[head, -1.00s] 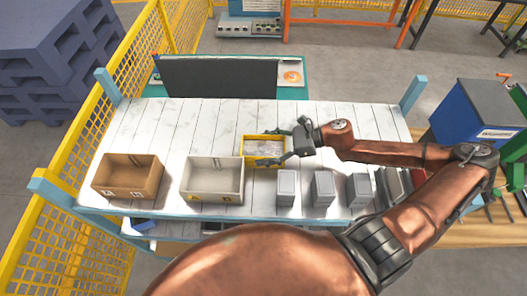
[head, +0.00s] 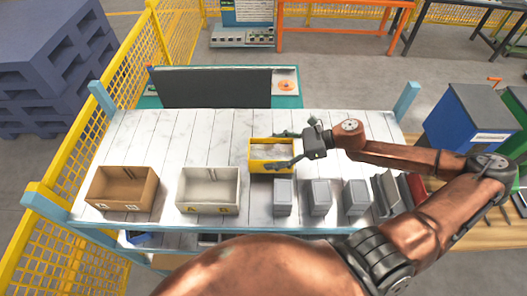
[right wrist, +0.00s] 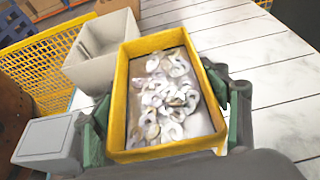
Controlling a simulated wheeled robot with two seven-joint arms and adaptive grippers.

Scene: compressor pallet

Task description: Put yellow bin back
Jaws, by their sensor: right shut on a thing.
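The yellow bin (head: 272,168) is over the white table behind the grey boxes, right of the white bin. In the right wrist view the yellow bin (right wrist: 122,100) holds several pale, ring-like parts. My right gripper (head: 276,150) reaches in from the right and is shut on the bin. In the right wrist view its fingers (right wrist: 165,122) press against opposite outer walls. I cannot tell whether the bin's base touches the table. My left gripper is not in view.
A brown bin (head: 123,196) and a white bin (head: 208,205) stand along the table's (head: 160,140) front left. Several grey boxes (head: 320,197) stand at the front right. A dark panel (head: 215,88) rises behind the table. The table's back half is mostly clear.

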